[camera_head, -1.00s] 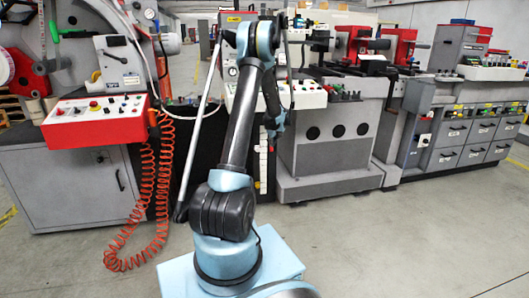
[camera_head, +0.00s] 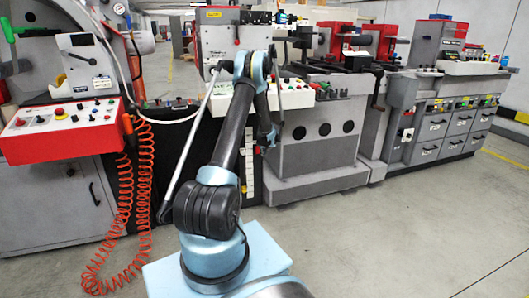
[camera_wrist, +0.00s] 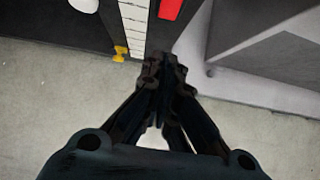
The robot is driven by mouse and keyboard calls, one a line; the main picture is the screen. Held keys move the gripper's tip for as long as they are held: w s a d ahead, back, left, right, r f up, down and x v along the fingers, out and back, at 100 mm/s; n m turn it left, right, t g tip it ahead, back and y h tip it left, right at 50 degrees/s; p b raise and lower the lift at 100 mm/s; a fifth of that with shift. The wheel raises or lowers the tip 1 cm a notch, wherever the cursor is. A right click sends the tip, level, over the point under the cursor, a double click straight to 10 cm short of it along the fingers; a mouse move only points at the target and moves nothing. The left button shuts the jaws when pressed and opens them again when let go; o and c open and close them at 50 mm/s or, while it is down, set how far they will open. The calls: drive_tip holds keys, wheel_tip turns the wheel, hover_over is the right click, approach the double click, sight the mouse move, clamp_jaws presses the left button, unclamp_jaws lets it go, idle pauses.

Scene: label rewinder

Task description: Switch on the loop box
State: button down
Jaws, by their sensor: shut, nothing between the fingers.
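My gripper (camera_wrist: 165,72) is shut and empty. It points down past a dark panel in the wrist view, with pale floor below it. In the head view my gripper (camera_head: 268,140) hangs beside the front of the central machine and is small and dark. A white segmented strip (camera_wrist: 132,22) runs down the dark panel just beyond the fingertips in the wrist view. A yellow part (camera_wrist: 120,53) is at its lower end and a red part (camera_wrist: 170,9) is to its right. I cannot tell which unit is the loop box, and no switch is clearly readable.
A red control console (camera_head: 62,128) with buttons stands at left, with an orange coiled hose (camera_head: 143,180) hanging beside it. A grey machine (camera_head: 318,158) is right of the gripper. Grey drawer cabinets (camera_head: 452,132) stand farther right. The floor (camera_head: 400,235) in front is clear.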

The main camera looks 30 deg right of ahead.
sight(258, 150)
drive_tip(key=w+f, duration=0.1)
drive_tip(key=w, duration=0.1)
drive_tip(key=w+d+f, duration=0.1)
drive_tip(key=w+f, duration=0.2)
drive_tip(key=w, duration=0.2)
drive_tip(key=shift+d+f, duration=0.3)
drive_tip(key=shift+f, duration=0.1)
drive_tip(key=shift+s, duration=0.1)
